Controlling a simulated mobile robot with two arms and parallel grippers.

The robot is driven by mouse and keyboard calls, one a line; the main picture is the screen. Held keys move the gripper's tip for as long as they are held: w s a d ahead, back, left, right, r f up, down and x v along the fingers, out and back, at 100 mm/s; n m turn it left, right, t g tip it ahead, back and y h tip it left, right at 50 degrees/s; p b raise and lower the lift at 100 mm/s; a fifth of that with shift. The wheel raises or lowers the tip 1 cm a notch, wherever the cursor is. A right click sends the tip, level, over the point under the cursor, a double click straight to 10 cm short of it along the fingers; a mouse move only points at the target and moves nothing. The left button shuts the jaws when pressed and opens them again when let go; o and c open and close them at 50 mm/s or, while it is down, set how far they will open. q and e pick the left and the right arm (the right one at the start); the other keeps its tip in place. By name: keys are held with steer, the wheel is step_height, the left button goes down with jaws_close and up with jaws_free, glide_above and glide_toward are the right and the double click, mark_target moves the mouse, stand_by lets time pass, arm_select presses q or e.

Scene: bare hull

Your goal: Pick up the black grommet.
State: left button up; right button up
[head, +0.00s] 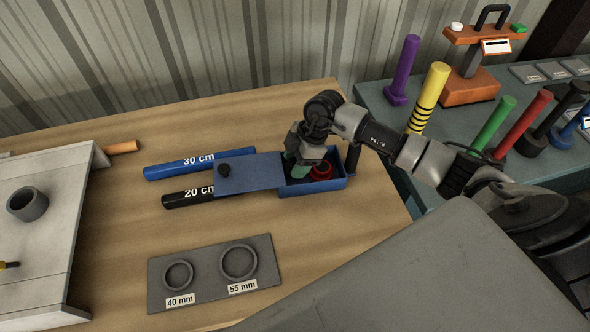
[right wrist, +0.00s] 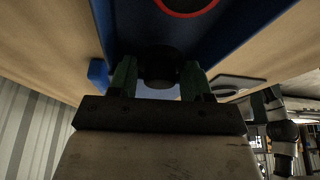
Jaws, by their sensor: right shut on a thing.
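My right gripper (head: 300,168) reaches down into the open right part of a blue box (head: 330,184). In the right wrist view its two green fingers (right wrist: 158,78) are shut on a dark round piece, the black grommet (right wrist: 160,66). In the head view the gripper hides the grommet. A red ring (head: 321,171) lies in the box just right of the fingers; part of it also shows at the top of the right wrist view (right wrist: 187,10). I do not see my left gripper.
The box's blue lid (head: 250,174) with a black knob lies to the left. A grey gauge plate (head: 208,288) with two rings is in front. Coloured posts stand on the right table (head: 385,95).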

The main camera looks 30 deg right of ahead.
steer(key=r, duration=0.2)
steer(key=r+b, duration=0.1)
steer(key=r, duration=0.4)
steer(key=shift+d+r+b, duration=0.3)
steer(key=shift+r, duration=0.05)
steer(key=s+d+b, duration=0.3)
steer(key=d, duration=0.6)
steer(key=s+d+b, duration=0.3)
steer(key=d, duration=0.5)
steer(key=shift+s+d, duration=0.2)
steer(key=shift+d, duration=0.2)
